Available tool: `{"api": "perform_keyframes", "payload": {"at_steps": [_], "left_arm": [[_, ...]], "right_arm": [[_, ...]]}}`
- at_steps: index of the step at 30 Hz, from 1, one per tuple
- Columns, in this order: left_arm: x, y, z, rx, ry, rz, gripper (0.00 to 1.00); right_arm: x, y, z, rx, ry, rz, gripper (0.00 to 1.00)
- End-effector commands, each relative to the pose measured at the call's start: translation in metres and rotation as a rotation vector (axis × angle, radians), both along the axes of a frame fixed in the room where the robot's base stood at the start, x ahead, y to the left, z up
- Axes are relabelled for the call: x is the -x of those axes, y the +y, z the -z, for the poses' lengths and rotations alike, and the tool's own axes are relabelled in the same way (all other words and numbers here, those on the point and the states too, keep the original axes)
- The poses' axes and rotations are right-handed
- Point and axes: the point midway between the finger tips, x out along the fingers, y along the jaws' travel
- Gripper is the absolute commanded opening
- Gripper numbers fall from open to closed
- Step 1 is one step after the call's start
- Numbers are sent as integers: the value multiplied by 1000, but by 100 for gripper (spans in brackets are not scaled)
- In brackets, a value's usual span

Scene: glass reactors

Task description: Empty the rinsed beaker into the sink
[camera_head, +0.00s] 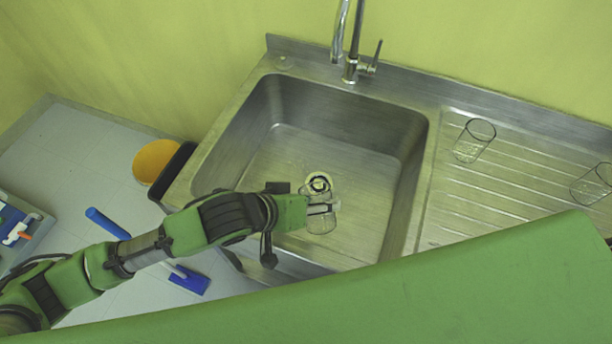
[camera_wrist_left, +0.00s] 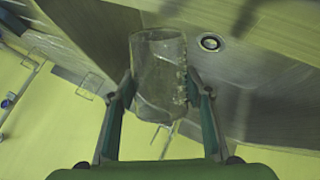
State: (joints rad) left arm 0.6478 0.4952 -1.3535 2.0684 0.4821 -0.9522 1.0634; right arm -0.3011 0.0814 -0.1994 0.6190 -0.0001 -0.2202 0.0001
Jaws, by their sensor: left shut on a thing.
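My left gripper (camera_head: 322,208) reaches in from the left over the sink basin (camera_head: 265,180). It is shut on a clear glass beaker (camera_head: 320,224), holding it near the drain (camera_head: 318,182) as seen from above. In the left wrist view the beaker (camera_wrist_left: 158,72) sits between the two fingers of the gripper (camera_wrist_left: 160,92). Pale marks show along its right side; I cannot tell whether liquid is inside or how far it is tilted. The drain (camera_wrist_left: 211,42) shows to its right there. My right gripper is not in view.
A tap (camera_head: 350,68) stands at the sink's back edge. Two glass beakers (camera_head: 474,140) (camera_head: 591,184) are on the ribbed drainboard (camera_head: 500,195) at the right.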

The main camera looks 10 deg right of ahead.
Motion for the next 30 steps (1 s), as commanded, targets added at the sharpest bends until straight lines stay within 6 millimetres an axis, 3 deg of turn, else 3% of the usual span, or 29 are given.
{"api": "perform_keyframes", "payload": {"at_steps": [15,30], "left_arm": [[-6,0,-14,17,251,-2,23],[-7,0,-19,25,374,-1,23]], "right_arm": [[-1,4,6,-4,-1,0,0],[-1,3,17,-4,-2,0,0]]}}
